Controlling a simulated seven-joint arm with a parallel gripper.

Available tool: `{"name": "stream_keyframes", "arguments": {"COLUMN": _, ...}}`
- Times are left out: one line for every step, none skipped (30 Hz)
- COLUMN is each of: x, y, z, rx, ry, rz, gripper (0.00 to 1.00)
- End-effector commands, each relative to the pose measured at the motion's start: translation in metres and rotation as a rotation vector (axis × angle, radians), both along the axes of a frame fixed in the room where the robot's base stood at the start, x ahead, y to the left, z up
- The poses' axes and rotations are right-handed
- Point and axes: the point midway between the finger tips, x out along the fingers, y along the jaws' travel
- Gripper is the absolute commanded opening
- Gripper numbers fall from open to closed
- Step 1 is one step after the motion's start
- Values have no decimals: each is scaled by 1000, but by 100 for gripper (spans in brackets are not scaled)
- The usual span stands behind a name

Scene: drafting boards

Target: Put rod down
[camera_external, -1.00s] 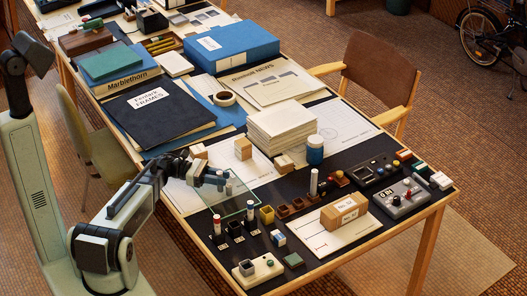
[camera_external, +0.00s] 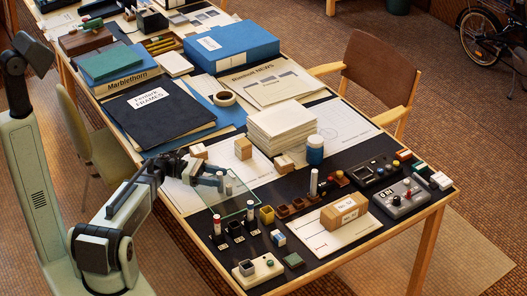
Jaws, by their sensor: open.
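My gripper (camera_external: 224,181) is open above the left side of the board, at a clear glass-like panel (camera_external: 237,207). A small grey-white rod (camera_external: 229,189) stands close by the fingertips, seen through or beside the panel; I cannot tell whether they touch it. A rod with a red top (camera_external: 217,224) stands upright in a black holder in front of the panel. Another red-topped rod (camera_external: 250,209) stands at the panel's right edge.
A paper stack (camera_external: 281,130) and a blue-and-white jar (camera_external: 315,150) are behind. A small beige box (camera_external: 257,270) is at the front edge.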

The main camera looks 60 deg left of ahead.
Motion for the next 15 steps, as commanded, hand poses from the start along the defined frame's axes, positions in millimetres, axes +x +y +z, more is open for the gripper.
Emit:
{"name": "stream_keyframes", "arguments": {"x": -5, "y": 7, "z": 0, "rx": 0, "ry": 0, "rz": 2, "gripper": 52}}
{"name": "stream_keyframes", "arguments": {"x": -8, "y": 11, "z": 0, "rx": 0, "ry": 0, "rz": 3, "gripper": 52}}
{"name": "stream_keyframes", "arguments": {"x": -12, "y": 16, "z": 0, "rx": 0, "ry": 0, "rz": 3, "gripper": 52}}
{"name": "stream_keyframes", "arguments": {"x": -15, "y": 20, "z": 0, "rx": 0, "ry": 0, "rz": 2, "gripper": 52}}
{"name": "stream_keyframes", "arguments": {"x": -19, "y": 24, "z": 0, "rx": 0, "ry": 0, "rz": 3, "gripper": 52}}
{"name": "stream_keyframes", "arguments": {"x": -23, "y": 29, "z": 0, "rx": 1, "ry": -1, "rz": 3, "gripper": 52}}
{"name": "stream_keyframes", "arguments": {"x": -27, "y": 33, "z": 0, "rx": 0, "ry": -1, "rz": 2, "gripper": 52}}
{"name": "stream_keyframes", "arguments": {"x": -30, "y": 37, "z": 0, "rx": 0, "ry": -1, "rz": 2, "gripper": 52}}
{"name": "stream_keyframes", "arguments": {"x": -34, "y": 42, "z": 0, "rx": 1, "ry": -1, "rz": 3, "gripper": 52}}
{"name": "stream_keyframes", "arguments": {"x": -37, "y": 46, "z": 0, "rx": 0, "ry": 0, "rz": 2, "gripper": 52}}
{"name": "stream_keyframes", "arguments": {"x": -41, "y": 49, "z": 0, "rx": 0, "ry": 0, "rz": 1, "gripper": 52}}
{"name": "stream_keyframes", "arguments": {"x": -45, "y": 54, "z": 0, "rx": 0, "ry": 0, "rz": 1, "gripper": 52}}
{"name": "stream_keyframes", "arguments": {"x": -48, "y": 57, "z": 0, "rx": 0, "ry": 0, "rz": 2, "gripper": 52}}
{"name": "stream_keyframes", "arguments": {"x": -50, "y": 60, "z": 0, "rx": 0, "ry": 0, "rz": 1, "gripper": 52}}
{"name": "stream_keyframes", "arguments": {"x": -53, "y": 64, "z": 0, "rx": 0, "ry": 0, "rz": 0, "gripper": 52}}
